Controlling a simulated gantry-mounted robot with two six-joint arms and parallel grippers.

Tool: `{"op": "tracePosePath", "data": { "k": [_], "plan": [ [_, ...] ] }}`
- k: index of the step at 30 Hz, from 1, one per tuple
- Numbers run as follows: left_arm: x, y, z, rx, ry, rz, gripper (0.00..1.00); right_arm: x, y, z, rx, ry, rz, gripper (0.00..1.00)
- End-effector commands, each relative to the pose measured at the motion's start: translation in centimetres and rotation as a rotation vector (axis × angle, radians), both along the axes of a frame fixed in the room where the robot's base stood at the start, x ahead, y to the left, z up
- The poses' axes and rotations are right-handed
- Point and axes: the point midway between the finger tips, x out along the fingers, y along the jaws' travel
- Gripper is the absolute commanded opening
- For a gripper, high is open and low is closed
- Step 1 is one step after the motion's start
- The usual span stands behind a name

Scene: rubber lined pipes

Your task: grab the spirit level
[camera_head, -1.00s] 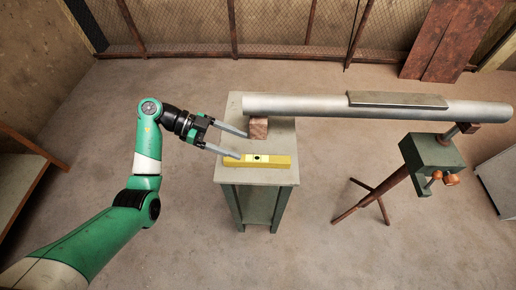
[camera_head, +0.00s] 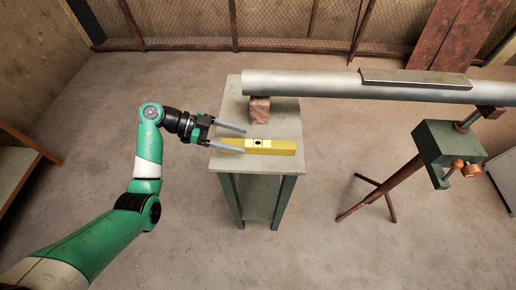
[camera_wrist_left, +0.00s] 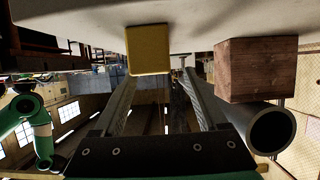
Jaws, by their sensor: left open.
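The yellow spirit level (camera_head: 280,147) lies flat along the near part of the small workbench top (camera_head: 292,118). In the left wrist view its yellow end (camera_wrist_left: 148,50) shows ahead of the fingers, nearer the left finger. My left gripper (camera_head: 243,141) is open and empty, pointing right over the bench's left edge. In the head view its lower finger overlaps the level's left end. Its upper finger lies beyond the level. The open fingers (camera_wrist_left: 162,75) also show in the left wrist view. I cannot tell whether a finger touches the level. My right gripper is out of view.
A wooden block (camera_head: 260,110) sits just behind the level, under the left end of a long grey pipe (camera_head: 320,85). A metal plate (camera_head: 415,78) lies on the pipe. A green stand (camera_head: 445,145) supports its right side. Open floor lies in front.

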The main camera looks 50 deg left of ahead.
Motion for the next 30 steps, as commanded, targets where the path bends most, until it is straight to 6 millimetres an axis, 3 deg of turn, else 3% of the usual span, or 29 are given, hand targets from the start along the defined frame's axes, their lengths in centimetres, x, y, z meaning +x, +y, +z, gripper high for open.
{"op": "tracePosePath", "data": {
  "k": [4, 12, 20, 30],
  "plan": [
    [0.4, -0.6, -0.5, 0.0, 0.0, -0.001, 0.75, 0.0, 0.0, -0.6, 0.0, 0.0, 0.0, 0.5],
    [2.7, -3.8, -1.9, 0.0, 0.0, -0.002, 0.75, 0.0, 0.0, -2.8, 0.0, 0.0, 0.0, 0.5],
    [2.9, -3.9, -1.7, 0.0, 0.0, 0.0, 0.73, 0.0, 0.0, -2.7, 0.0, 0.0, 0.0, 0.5],
    [2.9, -3.9, -1.8, 0.0, 0.0, 0.0, 0.12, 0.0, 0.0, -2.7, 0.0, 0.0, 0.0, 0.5]
  ]
}}
